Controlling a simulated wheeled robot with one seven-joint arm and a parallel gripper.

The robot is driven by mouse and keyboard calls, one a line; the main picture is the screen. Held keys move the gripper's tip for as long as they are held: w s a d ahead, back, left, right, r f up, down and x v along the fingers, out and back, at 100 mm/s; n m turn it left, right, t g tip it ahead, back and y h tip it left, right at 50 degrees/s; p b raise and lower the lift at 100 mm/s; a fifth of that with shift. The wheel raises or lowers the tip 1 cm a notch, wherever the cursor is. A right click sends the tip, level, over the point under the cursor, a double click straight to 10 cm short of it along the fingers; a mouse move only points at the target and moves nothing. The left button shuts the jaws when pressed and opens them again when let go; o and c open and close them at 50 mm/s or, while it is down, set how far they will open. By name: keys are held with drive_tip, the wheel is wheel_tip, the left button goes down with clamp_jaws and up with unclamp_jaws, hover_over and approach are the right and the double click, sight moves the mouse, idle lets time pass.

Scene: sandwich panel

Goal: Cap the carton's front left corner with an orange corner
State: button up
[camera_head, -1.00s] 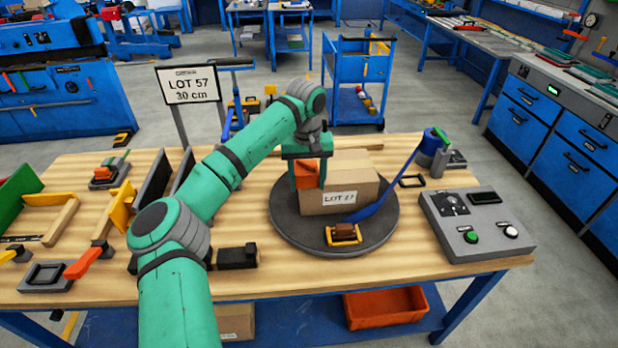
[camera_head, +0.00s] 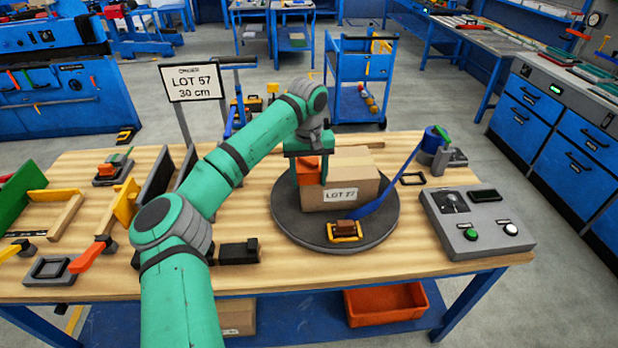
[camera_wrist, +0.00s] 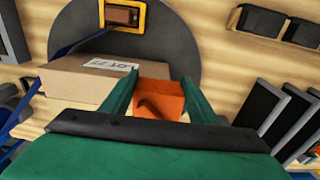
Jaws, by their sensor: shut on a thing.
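The cardboard carton (camera_head: 345,190) with a LOT 27 label sits on the round grey turntable (camera_head: 290,225). It also shows in the wrist view (camera_wrist: 85,82), left of my fingers. My gripper (camera_head: 308,172) is at the carton's front left upright edge, fingers pointing down. It is shut on an orange corner (camera_head: 308,168), which shows between the green fingers in the wrist view (camera_wrist: 160,100). The orange corner is against or very near the carton's edge; I cannot tell whether it is seated. A blue strap (camera_head: 385,195) runs from the turntable to a dispenser (camera_head: 436,145).
A yellow buckle tool (camera_head: 344,232) lies at the turntable's front. A control box (camera_head: 478,222) with buttons stands at the right. A LOT 57 30 cm sign (camera_head: 190,82) and dark upright panels (camera_head: 156,178) stand left. A black block (camera_head: 239,252) lies in front.

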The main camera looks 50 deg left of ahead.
drive_tip(key=f, duration=0.3)
drive_tip(key=shift+s+d+f+g, duration=0.2)
drive_tip(key=shift+s+d+g, duration=0.1)
drive_tip(key=o, duration=1.6)
drive_tip(key=shift+d, duration=0.1)
drive_tip(key=shift+w, duration=0.1)
drive_tip(key=shift+r, duration=0.1)
drive_tip(key=r, duration=1)
drive_tip(key=shift+a+r, duration=0.3)
drive_tip(key=shift+a, duration=0.1)
